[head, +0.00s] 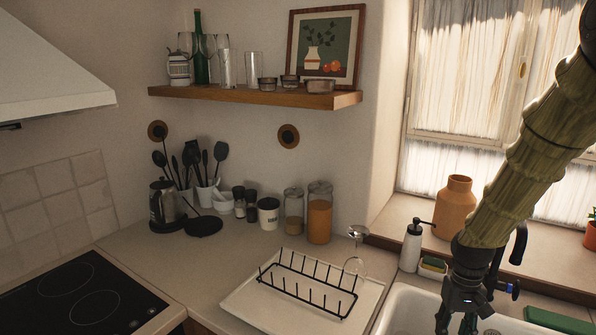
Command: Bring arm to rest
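My gripper (456,323) hangs down at the bottom edge of the head view, at the end of my arm (530,150), over the sink (410,312). Its two dark fingers stand apart with nothing seen between them; their tips are at or past the picture's edge. The arm comes down from the upper right in front of the window.
The rack sits on a white drainboard (245,305). A soap dispenser (412,246), a sponge holder (432,267) and an orange vase (455,207) stand close to my arm. Jars (319,212) line the back wall below a shelf (250,95). A hob (75,300) is at left.

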